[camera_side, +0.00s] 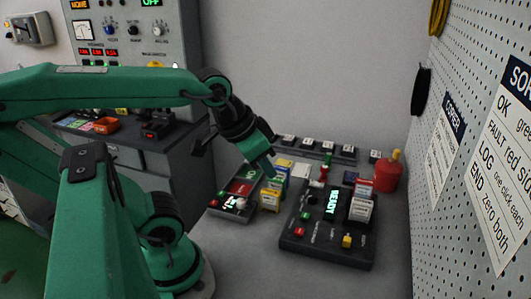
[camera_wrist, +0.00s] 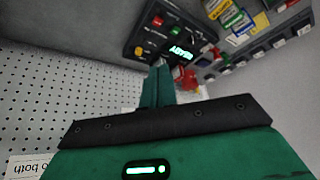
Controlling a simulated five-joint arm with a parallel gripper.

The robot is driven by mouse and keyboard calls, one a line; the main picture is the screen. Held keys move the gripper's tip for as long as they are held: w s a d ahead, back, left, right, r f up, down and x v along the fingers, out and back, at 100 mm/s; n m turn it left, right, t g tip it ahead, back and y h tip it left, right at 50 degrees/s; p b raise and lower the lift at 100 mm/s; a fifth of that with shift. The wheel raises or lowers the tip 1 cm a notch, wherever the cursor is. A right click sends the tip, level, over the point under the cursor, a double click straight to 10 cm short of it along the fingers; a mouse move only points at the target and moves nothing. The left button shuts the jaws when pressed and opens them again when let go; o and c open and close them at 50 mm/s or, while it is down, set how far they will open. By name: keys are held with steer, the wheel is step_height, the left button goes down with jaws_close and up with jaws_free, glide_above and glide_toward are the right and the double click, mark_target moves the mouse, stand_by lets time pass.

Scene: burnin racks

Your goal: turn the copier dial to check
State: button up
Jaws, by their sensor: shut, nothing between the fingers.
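The copier unit is a dark box (camera_side: 325,245) on the grey bench, with a lit green READY display (camera_side: 332,203). It carries red, green and yellow buttons and white-and-red cartridges standing at its right. A small dark knob (camera_side: 311,199) left of the display may be the dial; its pointer setting is too small to read. In the wrist view the copier (camera_wrist: 140,32) is at the top, its display (camera_wrist: 181,52) just beyond my fingertips. My gripper (camera_side: 270,172) is shut and empty, above and left of the copier, apart from it. It also shows in the wrist view (camera_wrist: 160,64).
Yellow and white blocks (camera_side: 270,198) and a small dark panel with buttons (camera_side: 232,203) stand left of the copier. A row of sockets (camera_side: 318,147) runs behind. A red canister (camera_side: 387,177) stands at the back right. A pegboard wall (camera_side: 470,60) with notices bounds the right.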

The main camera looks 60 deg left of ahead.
steer(key=o, duration=1.1)
steer(key=shift+w+a, duration=0.1)
steer(key=shift+w, duration=0.2)
steer(key=shift+c, duration=0.2)
steer(key=n+g, duration=0.5)
steer(key=n, duration=0.6)
glide_above(312, 195)
steer(key=f, duration=1.2)
steer(key=shift+s, duration=0.35)
steer(key=shift+w+a+f, duration=0.15)
steer(key=shift+f, duration=0.1)
steer(key=shift+f, duration=0.15)
steer(key=shift+w+d+f, duration=0.1)
steer(key=shift+f, duration=1.8)
steer(key=shift+w+d+f, duration=0.1)
steer(key=shift+f, duration=1.75)
steer(key=c, duration=1)
